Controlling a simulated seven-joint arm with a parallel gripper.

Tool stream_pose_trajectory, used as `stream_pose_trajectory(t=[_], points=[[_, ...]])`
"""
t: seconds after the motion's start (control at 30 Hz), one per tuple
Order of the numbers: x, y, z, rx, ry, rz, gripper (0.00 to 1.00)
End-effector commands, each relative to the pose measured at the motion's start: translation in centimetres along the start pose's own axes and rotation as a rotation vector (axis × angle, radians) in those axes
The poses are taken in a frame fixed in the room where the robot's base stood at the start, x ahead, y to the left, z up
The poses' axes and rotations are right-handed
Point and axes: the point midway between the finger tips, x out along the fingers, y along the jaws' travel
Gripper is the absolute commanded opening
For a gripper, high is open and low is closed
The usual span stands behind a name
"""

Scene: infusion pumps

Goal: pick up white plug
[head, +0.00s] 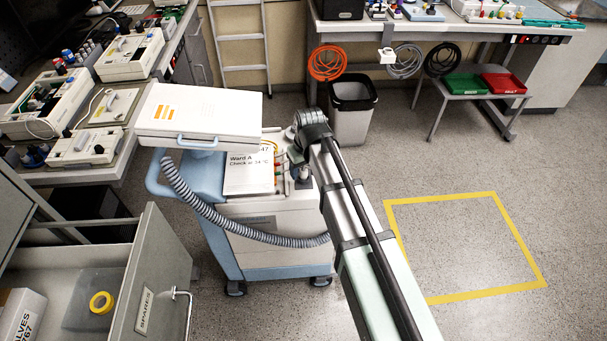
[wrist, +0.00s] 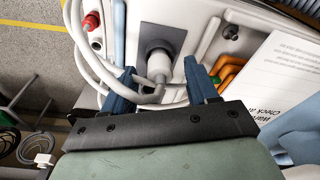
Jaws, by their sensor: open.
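A white plug (wrist: 159,64) stands in a dark grey socket plate on top of the cart, with a white cable (wrist: 92,62) looping from it to the left. My gripper (wrist: 158,76) is open, with one blue finger on each side of the plug. I cannot tell whether either finger touches it. In the head view my arm's end is over the cart's right part and hides the fingers. Another white plug-like block (head: 387,55) hangs on a grey cable under the back bench; it also shows in the wrist view (wrist: 43,159).
The cart (head: 275,250) carries a white lidded device (head: 200,108), a corrugated hose (head: 215,215) and a paper label (head: 248,172). Orange and green connectors (wrist: 228,72) sit close to the right finger. A red-capped port (wrist: 92,20) is at left. An open drawer (head: 155,270) stands front left.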

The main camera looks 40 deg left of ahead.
Motion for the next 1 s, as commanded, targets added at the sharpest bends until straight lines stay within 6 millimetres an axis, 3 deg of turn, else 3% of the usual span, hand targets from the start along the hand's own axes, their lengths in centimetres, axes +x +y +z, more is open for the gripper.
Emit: stream_pose_trajectory(t=[0.27,0.87,1.0], points=[[0.4,-0.01,0.0,0.0,0.0,0.0,0.58],[0.39,0.0,0.01,0.0,0.0,0.0,0.02],[0.39,0.0,0.01,0.0,0.0,0.0,0.0]])
